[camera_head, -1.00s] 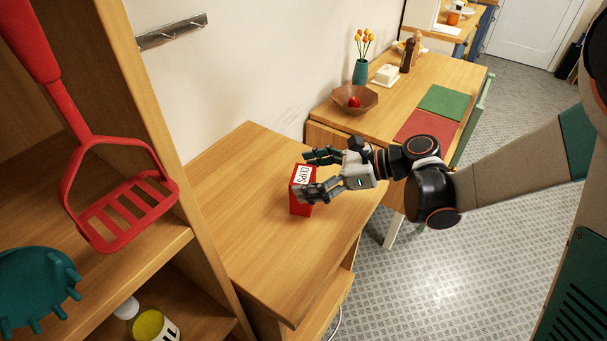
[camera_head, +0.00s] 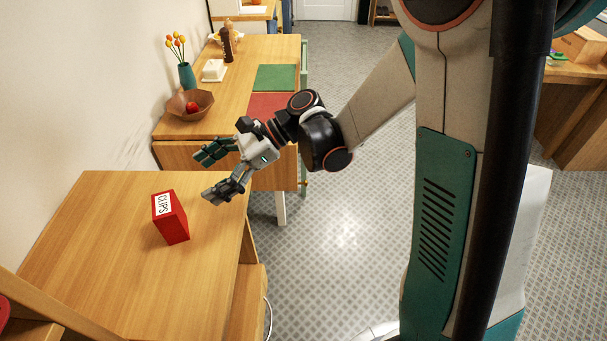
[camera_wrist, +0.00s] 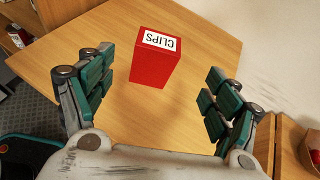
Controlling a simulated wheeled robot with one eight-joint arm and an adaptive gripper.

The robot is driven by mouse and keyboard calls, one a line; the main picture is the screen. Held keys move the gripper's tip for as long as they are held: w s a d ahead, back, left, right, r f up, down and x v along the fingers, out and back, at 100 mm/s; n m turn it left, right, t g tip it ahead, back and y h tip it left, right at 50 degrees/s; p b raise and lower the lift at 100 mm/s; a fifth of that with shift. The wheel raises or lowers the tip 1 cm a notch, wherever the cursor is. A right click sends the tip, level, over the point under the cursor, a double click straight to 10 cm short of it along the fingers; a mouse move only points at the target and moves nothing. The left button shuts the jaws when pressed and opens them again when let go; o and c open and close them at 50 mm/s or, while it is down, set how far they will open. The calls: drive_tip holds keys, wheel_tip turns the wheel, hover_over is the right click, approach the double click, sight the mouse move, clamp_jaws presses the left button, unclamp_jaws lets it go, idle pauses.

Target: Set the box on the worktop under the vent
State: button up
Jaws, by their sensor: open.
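The red box (camera_head: 171,219) with a white "CLIPS" label stands upright on a wooden worktop (camera_head: 95,245), toward its right side. My gripper (camera_head: 207,174) is open and empty, up and to the right of the box in the head view, apart from it. In the wrist view the box (camera_wrist: 156,63) stands beyond and between the spread fingers (camera_wrist: 155,93), not touched by them. No vent shows in either view.
A second wooden table (camera_head: 252,60) behind holds a bowl (camera_head: 189,106) with a red fruit, a teal vase (camera_head: 187,76) of flowers, a butter dish, a brown mill and green and red mats. Patterned floor (camera_head: 345,220) lies clear to the right.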

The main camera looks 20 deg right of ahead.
drive_tip(key=s+d+r+n+t+h, duration=0.2)
drive_tip(key=s+d+n+h, duration=0.4)
drive_tip(key=d, duration=0.4)
drive_tip(key=s+d+r+n+t+h, duration=0.3)
drive_tip(key=s+d+n+t+h, duration=0.2)
drive_tip(key=n, duration=0.6)
drive_tip(key=s+d+h, duration=0.2)
drive_tip(key=s+d, duration=0.1)
drive_tip(key=d, duration=0.1)
drive_tip(key=shift+d, duration=0.35)
drive_tip(key=shift+s, duration=0.1)
